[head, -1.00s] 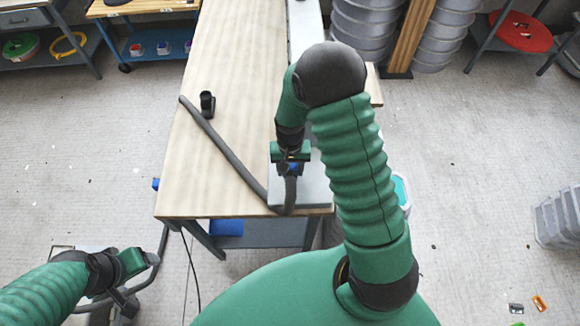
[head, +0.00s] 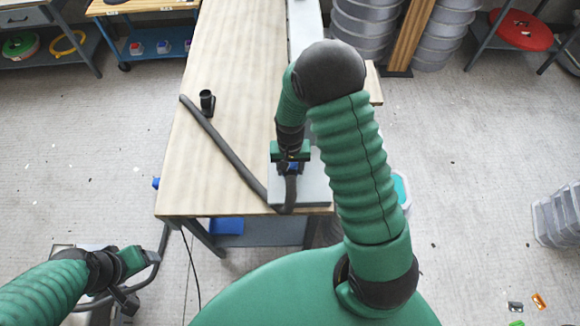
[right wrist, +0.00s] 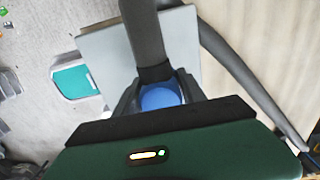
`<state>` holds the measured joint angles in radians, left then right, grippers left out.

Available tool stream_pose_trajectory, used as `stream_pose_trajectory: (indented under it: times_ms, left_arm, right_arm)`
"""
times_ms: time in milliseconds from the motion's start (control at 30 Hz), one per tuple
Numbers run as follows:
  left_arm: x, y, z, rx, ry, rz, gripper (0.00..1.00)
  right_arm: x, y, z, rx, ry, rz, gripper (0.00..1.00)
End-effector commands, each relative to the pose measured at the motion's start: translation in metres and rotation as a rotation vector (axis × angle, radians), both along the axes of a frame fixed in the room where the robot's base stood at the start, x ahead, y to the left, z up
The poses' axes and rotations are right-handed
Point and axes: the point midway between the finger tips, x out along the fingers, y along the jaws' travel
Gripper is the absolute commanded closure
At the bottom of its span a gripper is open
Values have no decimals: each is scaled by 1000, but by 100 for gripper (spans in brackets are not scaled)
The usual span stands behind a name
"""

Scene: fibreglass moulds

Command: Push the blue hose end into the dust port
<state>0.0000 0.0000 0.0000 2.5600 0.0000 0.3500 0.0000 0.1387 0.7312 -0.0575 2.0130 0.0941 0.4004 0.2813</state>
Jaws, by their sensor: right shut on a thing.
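The blue hose end (right wrist: 160,97) sits between the dark fingers of my right gripper (head: 290,166), which is shut on it above the near end of the table. In the right wrist view, the grey hose (right wrist: 148,45) runs away from the blue collar. In the head view the grey hose (head: 225,153) bends at the table's near edge and lies diagonally to the far left. A black upright fitting (head: 207,102) stands on the table; I cannot tell whether it is the dust port. My left gripper (head: 138,280) is low at the left, away from the table; its opening is unclear.
A grey plate (head: 316,187) lies under the right gripper on the wooden table (head: 240,75). A teal-topped bin (right wrist: 75,82) stands on the floor beside the table. Grey stacked tubs (head: 365,30) stand behind right.

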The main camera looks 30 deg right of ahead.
Motion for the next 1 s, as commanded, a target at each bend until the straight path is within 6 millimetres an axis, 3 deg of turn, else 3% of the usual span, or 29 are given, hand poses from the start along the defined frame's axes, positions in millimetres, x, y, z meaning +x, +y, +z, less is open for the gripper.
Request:
stream_pose_trajectory:
  times_ms: [1000]
  left_arm:
    - [0, 0, -3, 0, 0, 0, 29]
  right_arm:
    - [0, 0, -7, 0, 0, 0, 100]
